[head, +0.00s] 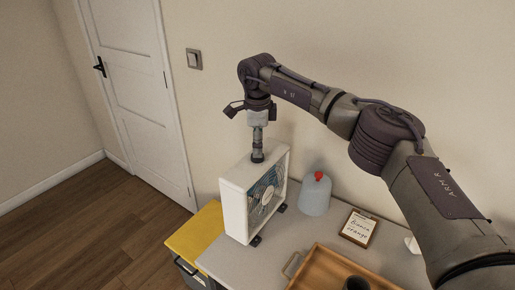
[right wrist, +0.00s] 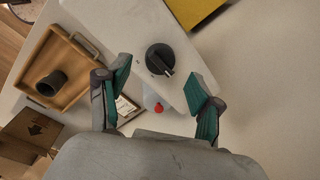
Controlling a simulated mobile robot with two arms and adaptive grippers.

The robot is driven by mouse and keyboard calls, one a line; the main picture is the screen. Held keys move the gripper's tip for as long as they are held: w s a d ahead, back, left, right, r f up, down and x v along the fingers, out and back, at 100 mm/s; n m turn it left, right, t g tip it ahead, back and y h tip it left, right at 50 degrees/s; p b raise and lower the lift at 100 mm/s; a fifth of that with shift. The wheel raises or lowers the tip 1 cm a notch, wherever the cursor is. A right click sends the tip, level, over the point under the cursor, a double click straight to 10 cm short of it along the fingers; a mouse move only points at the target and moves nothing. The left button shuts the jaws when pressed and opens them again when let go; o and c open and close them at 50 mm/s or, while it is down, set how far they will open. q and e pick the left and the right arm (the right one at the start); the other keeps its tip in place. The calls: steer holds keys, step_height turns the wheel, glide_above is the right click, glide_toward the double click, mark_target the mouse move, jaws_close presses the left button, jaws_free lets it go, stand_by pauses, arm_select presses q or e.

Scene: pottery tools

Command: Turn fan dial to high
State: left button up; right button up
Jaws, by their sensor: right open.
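The white box fan (head: 236,196) stands upright on the grey table, its grille facing right. Its dark round dial (right wrist: 158,54) sits on the top face in the right wrist view, with a raised grip and a pale mark toward the lower right. The dial's setting labels are too small to read. My right gripper (right wrist: 158,76) is open and points down over the fan top, its green-padded fingers on either side of the dial, with visible gaps. In the head view the right gripper (head: 257,152) hides the dial. My left gripper is not in view.
A grey domed container (head: 315,196) with a red knob and a clipboard (head: 359,228) stand right of the fan. A wooden tray (head: 322,262) with a dark cup (head: 356,283) is in front. A yellow-topped box (head: 196,235) is at the table's left. The wall is close behind.

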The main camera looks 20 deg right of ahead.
steer(key=shift+w+f, duration=0.15)
steer(key=shift+f, duration=1.55)
steer(key=c, duration=1.1)
steer(key=shift+c, duration=0.2)
